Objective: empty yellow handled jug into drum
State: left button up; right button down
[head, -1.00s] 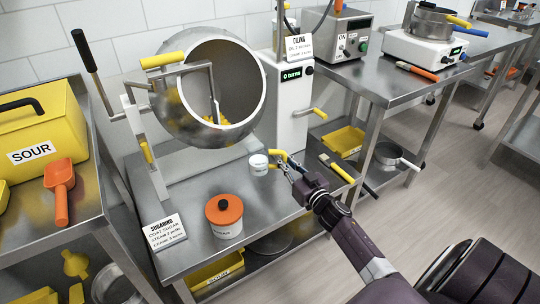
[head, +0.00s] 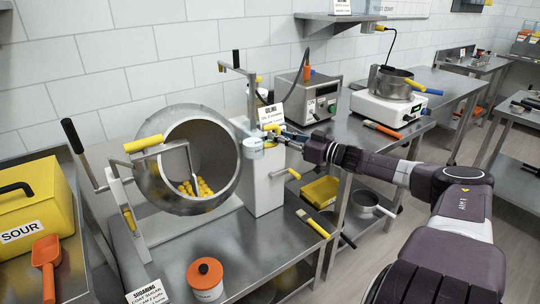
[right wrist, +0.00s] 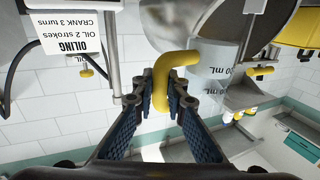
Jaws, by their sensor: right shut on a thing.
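My right gripper (head: 283,136) is shut on the handle; in the right wrist view the fingers (right wrist: 168,98) close around the yellow handle (right wrist: 161,80), and the jug body (right wrist: 213,62) shows mL marks. The steel drum (head: 152,187) is tilted with its mouth open toward me, and yellow gummies (head: 197,187) lie inside. My left gripper is not in view.
The white machine (head: 262,185) with the oiling sign (head: 270,117) stands close behind the jug. An orange-lidded pot (head: 206,279) stands on the bench in front. A yellow box (head: 33,212) is at left.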

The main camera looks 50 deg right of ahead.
aim_at(274, 125)
jog(key=shift+w+d+r, duration=0.1)
jog(key=shift+w+r, duration=0.05)
jog(key=shift+r, duration=0.6)
jog(key=shift+w+r+n+p, duration=0.15)
jog(key=shift+r+n+p, duration=0.2)
jog(key=shift+p, duration=0.3)
jog(key=shift+w+a+r+n+g+p, duration=0.25)
jog(key=shift+a+r+n+g+p, duration=0.5)
jog(key=shift+p, duration=0.95)
jog(key=shift+w+a+r+h+p, duration=0.15)
jog(key=shift+a+r+h+p, duration=0.15)
jog(key=shift+r+p, duration=0.1)
jog(key=shift+a, duration=0.1)
jog(key=shift+w+a+r+p, duration=0.1)
jog(key=shift+r+p, duration=0.15)
jog(key=shift+p, duration=0.2)
jog(key=p, duration=0.1)
jog(key=a+r+n+p, duration=0.1)
jog(key=p, duration=0.1)
jog(key=shift+w+a+r+g, duration=0.15)
jog(key=shift+w+a+g, duration=0.05)
jog(key=shift+w+g, duration=0.15)
jog(key=shift+h, duration=0.3)
